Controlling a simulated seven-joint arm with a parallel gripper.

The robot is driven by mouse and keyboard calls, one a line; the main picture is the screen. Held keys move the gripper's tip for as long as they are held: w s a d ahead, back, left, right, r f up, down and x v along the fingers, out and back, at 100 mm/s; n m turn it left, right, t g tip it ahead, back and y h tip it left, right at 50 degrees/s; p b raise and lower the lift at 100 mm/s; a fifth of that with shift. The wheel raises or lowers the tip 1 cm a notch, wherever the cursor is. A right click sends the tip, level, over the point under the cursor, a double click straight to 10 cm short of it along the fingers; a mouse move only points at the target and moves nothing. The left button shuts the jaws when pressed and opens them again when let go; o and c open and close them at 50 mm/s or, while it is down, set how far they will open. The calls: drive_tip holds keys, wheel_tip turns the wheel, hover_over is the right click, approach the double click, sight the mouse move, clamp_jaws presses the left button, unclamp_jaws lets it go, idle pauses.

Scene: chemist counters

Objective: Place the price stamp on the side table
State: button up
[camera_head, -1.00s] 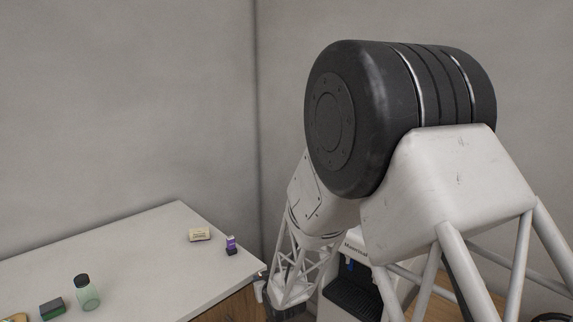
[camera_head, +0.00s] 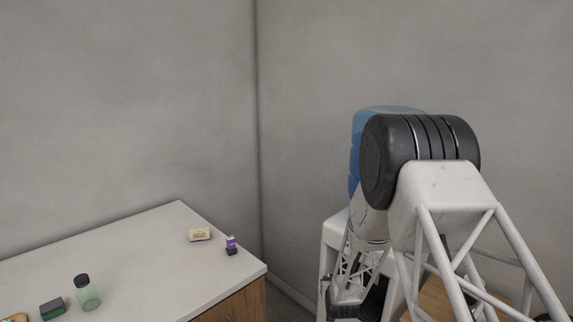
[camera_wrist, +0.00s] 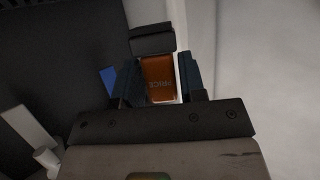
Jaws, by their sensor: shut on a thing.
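My gripper (camera_wrist: 159,72) is shut on an orange block with "PRICE" lettering, which I take as the price stamp (camera_wrist: 160,82). The stamp sits between the two dark fingers in the wrist view, with a dark part at its far end. In the head view the fingers and the stamp are hidden, and only my arm shows at the right. A wooden surface (camera_head: 436,302) shows partly behind my arm at the lower right; I cannot tell whether it is the side table.
A water cooler with a blue bottle (camera_head: 355,150) stands behind my arm, close to it in the picture. A white counter (camera_head: 150,255) at the left holds a small cream box (camera_head: 200,235), a purple-and-black item (camera_head: 231,245), a green bottle (camera_head: 87,293) and a green-and-black block (camera_head: 52,308).

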drive_tip(key=shift+w+d+f, duration=0.1)
drive_tip(key=shift+d+f, duration=0.1)
drive_tip(key=shift+d, duration=0.25)
drive_tip(key=shift+w+d+f, duration=0.1)
drive_tip(key=shift+d+f, duration=0.05)
drive_tip(key=shift+d, duration=0.25)
idle(2.6)
drive_tip(key=s+a+r+n+g+y, duration=0.15)
drive_tip(key=s+a+r, duration=0.35)
drive_tip(key=a, duration=0.7)
drive_tip(key=s+a+r+n+t+y, duration=0.1)
drive_tip(key=s+a+r+n+y, duration=0.3)
drive_tip(key=a, duration=0.8)
drive_tip(key=s+a+r+n+g+y, duration=0.1)
drive_tip(key=s+a+r+y, duration=0.1)
drive_tip(key=s+a+r, duration=0.3)
drive_tip(key=s+a+r+n+g+y, duration=0.2)
drive_tip(key=s+a+r, duration=0.3)
drive_tip(key=s+a, duration=0.8)
drive_tip(key=shift+s+r, duration=0.3)
drive_tip(key=shift+s, duration=0.55)
drive_tip(key=shift+a+g, duration=0.1)
drive_tip(key=shift+g, duration=0.15)
